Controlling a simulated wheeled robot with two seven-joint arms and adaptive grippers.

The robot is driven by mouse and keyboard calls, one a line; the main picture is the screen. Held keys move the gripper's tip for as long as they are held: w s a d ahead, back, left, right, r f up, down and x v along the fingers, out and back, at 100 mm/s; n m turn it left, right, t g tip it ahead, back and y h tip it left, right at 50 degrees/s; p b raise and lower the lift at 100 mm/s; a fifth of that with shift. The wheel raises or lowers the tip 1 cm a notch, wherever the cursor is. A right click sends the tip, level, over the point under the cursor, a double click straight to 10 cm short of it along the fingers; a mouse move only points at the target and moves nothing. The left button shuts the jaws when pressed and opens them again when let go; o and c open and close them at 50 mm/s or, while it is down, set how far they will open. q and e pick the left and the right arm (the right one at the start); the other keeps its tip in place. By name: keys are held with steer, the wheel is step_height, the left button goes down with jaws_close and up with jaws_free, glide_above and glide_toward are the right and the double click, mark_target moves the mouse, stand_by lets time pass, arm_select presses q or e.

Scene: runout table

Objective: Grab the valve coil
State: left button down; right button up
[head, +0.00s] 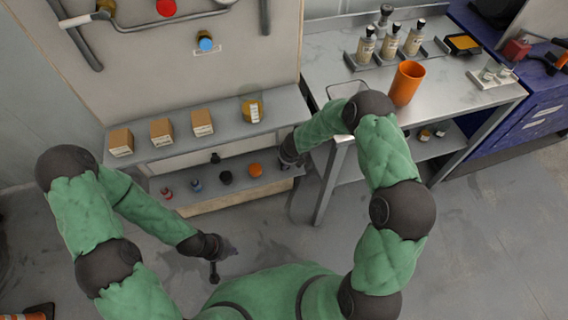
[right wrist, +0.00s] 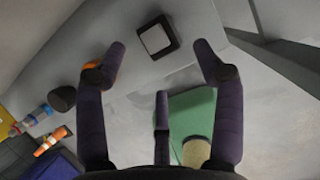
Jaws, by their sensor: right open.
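A small dark square block with a pale grey face, which looks like the valve coil (right wrist: 157,37), lies on the grey shelf in the right wrist view. My right gripper (right wrist: 165,55) is open, with its dark fingers on either side of the coil and apart from it. In the head view my right gripper (head: 288,152) is at the right end of the lower shelf. I cannot make out the coil there. My left gripper (head: 224,262) hangs over the floor in front of the shelves, its fingers spread and empty.
The lower shelf (head: 185,208) also holds an orange knob (head: 255,169), a black knob (head: 226,177) and small red and blue parts. An orange cup (head: 405,84) stands on the right-hand table.

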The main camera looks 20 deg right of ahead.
steer(key=b+x, duration=0.1)
steer(key=x, duration=0.3)
steer(key=shift+w+f+b, duration=0.25)
steer(key=shift+f+b, duration=0.05)
steer(key=shift+b, duration=0.1)
steer(key=c, duration=1.4)
